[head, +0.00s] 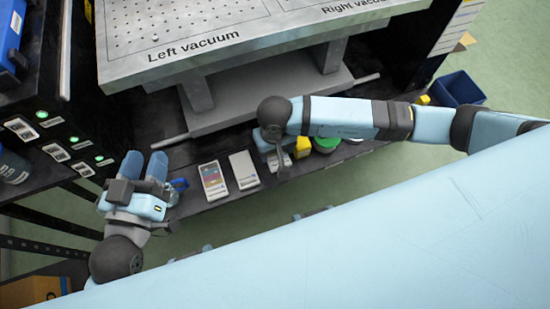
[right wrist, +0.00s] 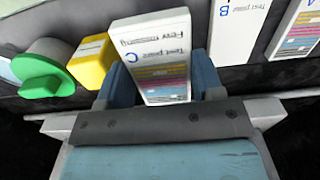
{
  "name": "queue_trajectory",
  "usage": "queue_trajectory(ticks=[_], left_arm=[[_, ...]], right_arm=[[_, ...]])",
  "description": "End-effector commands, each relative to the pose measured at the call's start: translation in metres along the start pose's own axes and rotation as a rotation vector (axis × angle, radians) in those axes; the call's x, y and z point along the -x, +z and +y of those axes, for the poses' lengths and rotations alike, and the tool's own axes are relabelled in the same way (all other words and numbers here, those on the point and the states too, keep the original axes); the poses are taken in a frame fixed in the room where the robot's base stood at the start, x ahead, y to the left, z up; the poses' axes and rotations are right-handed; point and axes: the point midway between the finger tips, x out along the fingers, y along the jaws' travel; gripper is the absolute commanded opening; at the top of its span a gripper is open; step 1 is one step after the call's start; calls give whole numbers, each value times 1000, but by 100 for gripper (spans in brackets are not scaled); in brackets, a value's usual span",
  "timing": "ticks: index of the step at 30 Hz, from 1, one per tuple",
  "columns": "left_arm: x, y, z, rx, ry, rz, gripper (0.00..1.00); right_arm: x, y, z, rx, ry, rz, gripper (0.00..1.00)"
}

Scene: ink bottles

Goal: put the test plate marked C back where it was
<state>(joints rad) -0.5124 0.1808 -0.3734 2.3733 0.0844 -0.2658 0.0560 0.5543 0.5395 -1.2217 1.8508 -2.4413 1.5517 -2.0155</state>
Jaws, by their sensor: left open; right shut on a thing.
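The test plate marked C (right wrist: 157,55) is a white card with coloured stripes, between the fingers of my right gripper (right wrist: 162,78) in the right wrist view. In the head view my right gripper (head: 275,140) is over the dark shelf and hides most of this plate (head: 284,161). I cannot tell whether the plate touches the shelf. Plate B (right wrist: 237,25) and plate A (right wrist: 298,32) lie to its right in the wrist view; in the head view plate B (head: 243,170) and plate A (head: 213,180) lie left of it. My left gripper (head: 146,166) is open and empty at the left.
A yellow block-like item (right wrist: 91,60) and a green-capped container (right wrist: 42,80) stand beside plate C. The metal vacuum table (head: 200,62) is behind the shelf (head: 228,193). A blue bin (head: 458,88) is at the far right. A small blue object (head: 179,184) lies near my left gripper.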

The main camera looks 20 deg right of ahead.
Motion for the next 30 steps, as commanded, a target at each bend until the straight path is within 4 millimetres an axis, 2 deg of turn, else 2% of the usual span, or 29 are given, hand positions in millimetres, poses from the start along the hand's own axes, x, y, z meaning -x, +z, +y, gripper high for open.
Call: queue_trajectory(ticks=[7,14,19,26,27,29,30], left_arm=[[-1,-7,4,6,16,44,43],[-2,-21,12,20,48,122,43],[-1,-27,13,20,53,137,43],[-1,-23,13,25,54,140,43],[-1,-26,14,25,56,144,43],[-1,-26,14,25,57,147,43],[-1,-27,14,25,57,148,43]], right_arm=[[-20,0,0,-1,-1,0,31],[-53,0,-1,-1,-2,-1,31],[-53,-1,0,0,-1,2,31],[-58,-1,0,0,-1,2,31],[-56,0,0,0,-1,1,70],[-56,0,0,0,-1,1,84],[-56,0,0,0,-1,1,86]])
